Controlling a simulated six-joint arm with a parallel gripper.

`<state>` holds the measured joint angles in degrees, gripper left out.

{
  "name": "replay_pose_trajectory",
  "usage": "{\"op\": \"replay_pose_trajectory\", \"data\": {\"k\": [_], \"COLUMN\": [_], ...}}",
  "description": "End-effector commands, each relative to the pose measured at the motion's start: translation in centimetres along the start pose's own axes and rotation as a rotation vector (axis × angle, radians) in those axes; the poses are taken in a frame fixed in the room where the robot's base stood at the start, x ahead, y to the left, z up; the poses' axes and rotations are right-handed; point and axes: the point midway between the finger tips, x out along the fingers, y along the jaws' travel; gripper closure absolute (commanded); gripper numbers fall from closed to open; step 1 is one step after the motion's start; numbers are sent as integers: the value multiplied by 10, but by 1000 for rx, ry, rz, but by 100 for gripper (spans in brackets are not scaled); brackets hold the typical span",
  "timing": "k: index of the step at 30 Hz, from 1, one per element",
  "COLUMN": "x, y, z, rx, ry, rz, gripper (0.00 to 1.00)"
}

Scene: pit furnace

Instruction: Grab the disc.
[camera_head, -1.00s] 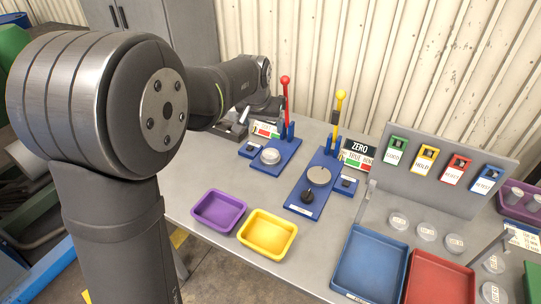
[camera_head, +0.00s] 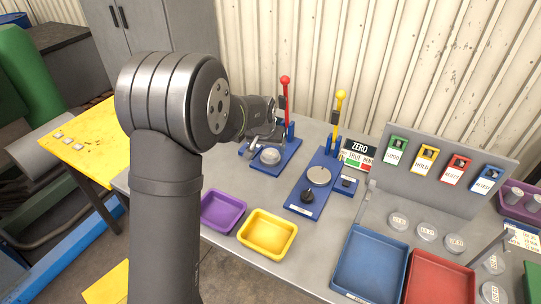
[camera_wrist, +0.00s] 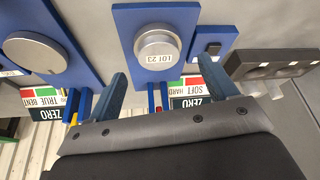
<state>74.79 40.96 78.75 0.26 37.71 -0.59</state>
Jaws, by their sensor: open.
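A silver disc (camera_head: 270,156) with a lot label rests on the left blue fixture, in front of the red-knobbed lever (camera_head: 285,82). The disc (camera_wrist: 158,50) also shows in the wrist view, its label reading LOT 23. My gripper (camera_head: 264,137) is open and empty, behind and slightly left of that disc in the head view. In the wrist view my gripper's blue fingers (camera_wrist: 162,70) are spread to either side of the disc's line and appear apart from it. Several other labelled discs, one being (camera_head: 398,221), lie on the table at the right.
The right blue fixture (camera_head: 303,209) holds a plain round plate (camera_head: 318,175) and a black knob, with a yellow-knobbed lever (camera_head: 341,96) behind. Purple (camera_head: 239,207), yellow (camera_head: 247,231), blue (camera_head: 340,274) and red (camera_head: 411,287) trays line the front. A grey label panel (camera_head: 450,198) stands at right.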

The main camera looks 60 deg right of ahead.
Motion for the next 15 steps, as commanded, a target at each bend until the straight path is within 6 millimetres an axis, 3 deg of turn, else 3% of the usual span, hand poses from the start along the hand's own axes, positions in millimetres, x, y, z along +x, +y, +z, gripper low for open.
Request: {"op": "replay_pose_trajectory", "data": {"k": [7, 15], "x": [35, 43], "y": [3, 3], "z": [-1, -1], "rx": [1, 0], "ry": [-3, -1], "rz": [0, 0], "gripper": [22, 22]}}
